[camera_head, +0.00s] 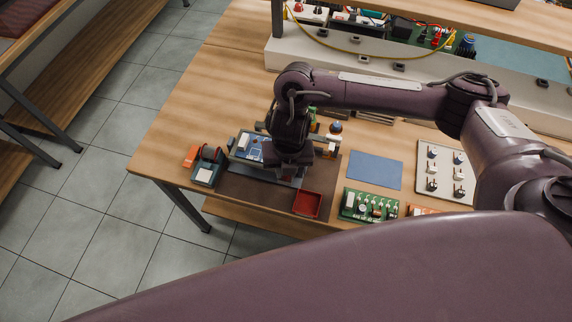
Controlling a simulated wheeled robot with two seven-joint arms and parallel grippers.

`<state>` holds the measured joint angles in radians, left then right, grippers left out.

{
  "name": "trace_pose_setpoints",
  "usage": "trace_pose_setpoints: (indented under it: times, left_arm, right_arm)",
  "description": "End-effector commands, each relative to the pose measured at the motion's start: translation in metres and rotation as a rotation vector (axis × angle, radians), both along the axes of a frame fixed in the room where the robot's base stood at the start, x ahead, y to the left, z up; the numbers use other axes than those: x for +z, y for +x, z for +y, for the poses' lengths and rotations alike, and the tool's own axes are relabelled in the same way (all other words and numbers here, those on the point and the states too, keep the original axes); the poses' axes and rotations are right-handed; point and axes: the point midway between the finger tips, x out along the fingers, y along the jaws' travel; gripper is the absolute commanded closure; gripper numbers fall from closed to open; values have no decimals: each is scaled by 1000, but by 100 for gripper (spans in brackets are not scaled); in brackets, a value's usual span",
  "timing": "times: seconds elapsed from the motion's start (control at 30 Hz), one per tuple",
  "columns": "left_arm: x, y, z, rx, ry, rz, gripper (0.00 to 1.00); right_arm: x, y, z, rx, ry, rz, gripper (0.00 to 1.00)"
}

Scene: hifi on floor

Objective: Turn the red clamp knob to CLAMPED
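My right arm comes in from the right, and its wrist and gripper (291,160) point down over a fixture on the workbench. The fingertips are not clear against the dark parts, so I cannot tell whether they are open or shut. The fixture holds a blue board (248,146) just left of the gripper. I cannot pick out the red clamp knob or its CLAMPED mark; the gripper and wrist cover much of the fixture. My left gripper is not in view.
A red tray (307,204) sits at the front edge of the brown mat (240,186). A grey-and-red device (207,168) stands left. A blue pad (375,170), a green board (368,206) and a white panel (446,172) lie right. A shelf with a yellow cable (360,55) runs behind.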

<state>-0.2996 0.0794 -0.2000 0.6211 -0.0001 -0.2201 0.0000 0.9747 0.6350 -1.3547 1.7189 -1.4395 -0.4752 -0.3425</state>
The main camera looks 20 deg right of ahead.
Motion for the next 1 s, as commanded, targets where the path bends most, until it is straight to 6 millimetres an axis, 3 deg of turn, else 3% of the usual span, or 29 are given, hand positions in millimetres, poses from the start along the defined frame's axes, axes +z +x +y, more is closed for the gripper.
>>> trace_pose_setpoints:
  times: [0.6, 1.0]
  left_arm:
    - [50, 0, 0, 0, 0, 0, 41]
    - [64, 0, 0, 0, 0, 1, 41]
  right_arm:
    - [4, -2, 0, -583, -1, 3, 100]
    - [1, -2, 1, -861, 1, 1, 100]
